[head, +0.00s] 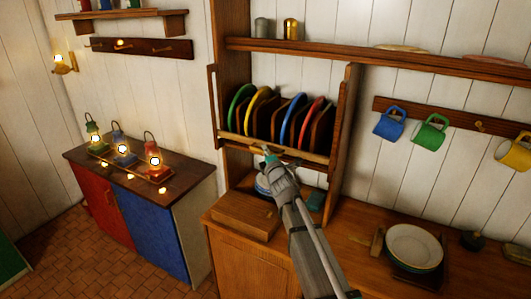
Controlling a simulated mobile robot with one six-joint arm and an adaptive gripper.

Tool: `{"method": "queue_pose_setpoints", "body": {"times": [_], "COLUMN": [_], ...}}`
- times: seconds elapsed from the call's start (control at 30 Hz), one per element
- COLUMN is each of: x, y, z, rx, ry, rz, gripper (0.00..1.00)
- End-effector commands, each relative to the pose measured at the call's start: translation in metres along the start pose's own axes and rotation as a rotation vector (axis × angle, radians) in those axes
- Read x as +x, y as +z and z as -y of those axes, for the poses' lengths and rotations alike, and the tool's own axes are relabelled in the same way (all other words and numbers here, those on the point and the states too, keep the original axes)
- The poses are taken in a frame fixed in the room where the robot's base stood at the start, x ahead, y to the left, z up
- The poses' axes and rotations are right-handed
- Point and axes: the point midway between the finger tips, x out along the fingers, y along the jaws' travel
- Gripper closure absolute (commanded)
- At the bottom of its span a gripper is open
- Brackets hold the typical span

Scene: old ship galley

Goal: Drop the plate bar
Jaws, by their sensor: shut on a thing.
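The plate bar (305,154) is a light wooden rail across the front of the plate rack (349,95). It runs in front of the lower edges of several plates standing upright in the rack: green, yellow (254,101), blue (291,120) and red. My gripper (268,151) reaches up from below and is shut on the bar near its middle. The fingertips are small here, and my gripper and arm hide part of the shelf below.
A wooden box (241,219) stands on the counter below the rack. A plate stack (414,247) sits at the right. Blue (389,124), green and yellow mugs hang on the right wall. Lit lanterns (122,153) stand on the left cabinet (187,196).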

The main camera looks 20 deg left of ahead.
Motion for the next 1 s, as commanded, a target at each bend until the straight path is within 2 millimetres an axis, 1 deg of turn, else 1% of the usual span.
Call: {"method": "queue_pose_setpoints", "body": {"times": [0.03,0.1,0.6,0.63,0.8,1.0], "x": [-0.0009,-0.0013,-0.0038,-0.004,-0.0034,-0.0024], "y": [-0.001,-0.0014,-0.0019,-0.002,-0.002,-0.0017], "z": [0.0066,0.0092,0.0126,0.0126,0.0122,0.0115], "rx": [0.0,0.0,-0.002,-0.002,-0.002,-0.001], "ry": [0.0,0.0,-0.006,-0.006,-0.003,-0.002], "rz": [0.0,0.0,0.002,0.002,0.001,0.001], "gripper": [1.0,1.0,1.0,0.77,0.46,0.46]}}
